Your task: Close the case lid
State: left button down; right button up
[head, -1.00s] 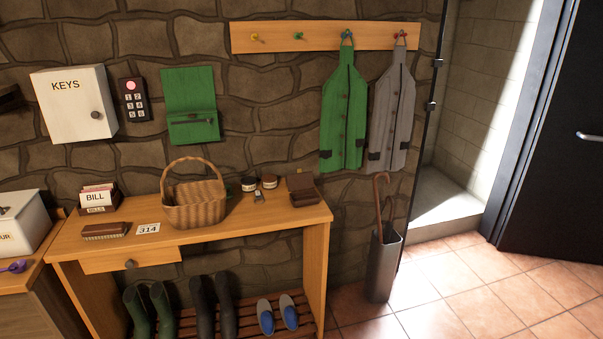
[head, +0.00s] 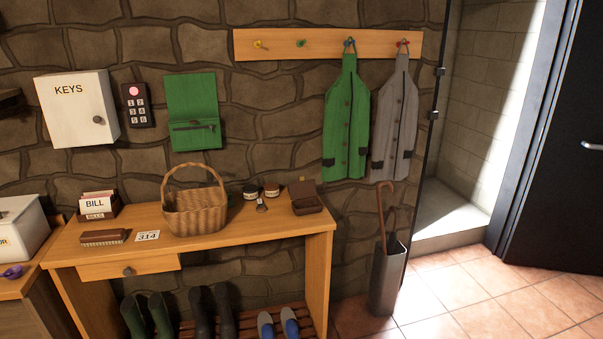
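A small dark brown case (head: 306,199) stands at the right end of the wooden table in the head view. Its lid (head: 302,188) appears raised at the back, tilted up from the lower part. What is inside the case is too small and dark to tell. Neither of my grippers is in the head view, and nothing touches the case.
On the table (head: 270,224) are a wicker basket (head: 195,213), two small jars (head: 250,192), keys (head: 261,205), a brush (head: 103,237) and a bill holder (head: 98,205). An umbrella stand (head: 387,280) is right of the table. The tiled floor (head: 470,305) at right is clear.

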aim_at(303, 190)
jog(key=i, duration=0.8)
jog(key=i+j+z, duration=0.1)
jog(key=i, duration=0.7)
